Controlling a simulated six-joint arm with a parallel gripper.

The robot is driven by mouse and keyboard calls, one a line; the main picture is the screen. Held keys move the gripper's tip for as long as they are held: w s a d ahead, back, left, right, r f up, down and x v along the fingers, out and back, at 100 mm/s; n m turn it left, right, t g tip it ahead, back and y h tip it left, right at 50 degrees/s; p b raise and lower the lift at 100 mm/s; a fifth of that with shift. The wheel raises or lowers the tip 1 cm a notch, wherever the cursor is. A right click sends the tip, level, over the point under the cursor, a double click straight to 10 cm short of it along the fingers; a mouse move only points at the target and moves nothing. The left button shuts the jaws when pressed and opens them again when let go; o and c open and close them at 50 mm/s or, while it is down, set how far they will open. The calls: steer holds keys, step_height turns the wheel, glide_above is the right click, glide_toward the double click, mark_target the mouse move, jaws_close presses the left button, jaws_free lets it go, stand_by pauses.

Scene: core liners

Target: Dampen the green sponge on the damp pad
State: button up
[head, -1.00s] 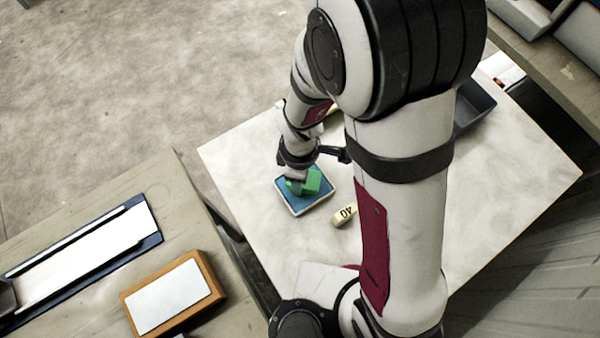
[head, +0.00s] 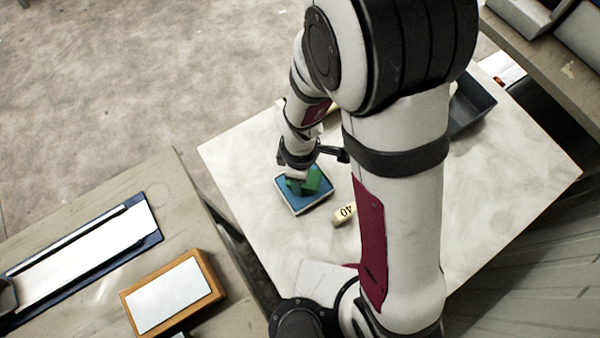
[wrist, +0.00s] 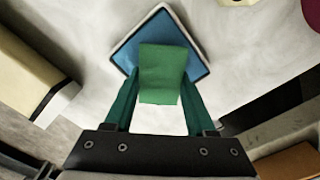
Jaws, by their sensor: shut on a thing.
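The green sponge (head: 312,179) is on the blue damp pad (head: 297,203), which has a pale rim and lies on the white table. In the wrist view the sponge (wrist: 162,72) is a plain green block between the two teal fingers of my gripper (wrist: 160,95). The blue pad (wrist: 130,50) shows beneath and around it. My gripper (head: 297,181) points down over the pad in the head view and is shut on the sponge. The sponge's underside is hidden, but it appears to rest on the pad.
A cream piece marked 40 (head: 344,214) lies just right of the pad. A dark grey bin (head: 470,108) stands at the table's far right, partly behind my arm. A side bench at left holds a blue-edged tray (head: 150,238) and an orange-framed white panel (head: 215,277).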

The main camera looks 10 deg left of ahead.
steer(key=shift+r, duration=3.5)
